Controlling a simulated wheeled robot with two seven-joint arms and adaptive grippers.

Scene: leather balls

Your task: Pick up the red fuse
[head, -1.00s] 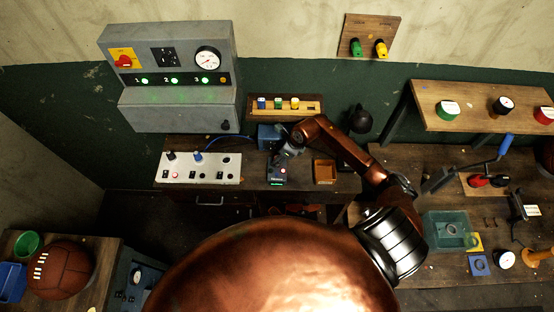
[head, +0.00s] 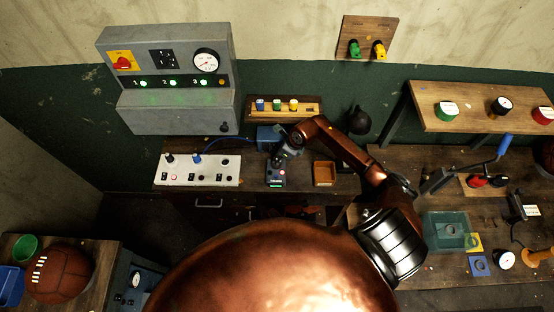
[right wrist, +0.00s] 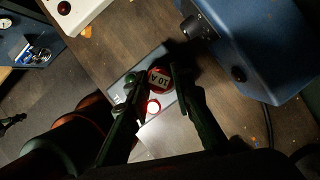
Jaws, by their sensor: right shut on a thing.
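The red fuse (right wrist: 158,78), with a pale "10 A" label on its top, shows in the right wrist view between my right fingers. My right gripper (right wrist: 156,84) is shut on it, over the small grey tester (right wrist: 165,106). I cannot tell whether the fuse still touches the tester. In the head view my right gripper (head: 283,157) reaches down at the far end of the tester (head: 276,176), and the fuse is hidden there. A red lamp glows on the tester. My left gripper is not in view.
A wooden rack (head: 284,114) behind holds a blue, a green and a yellow fuse. A blue box (head: 268,136) stands close behind the gripper. A white switch panel (head: 199,170) is left, a small wooden tray (head: 324,174) right. A cable lies near the blue box.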

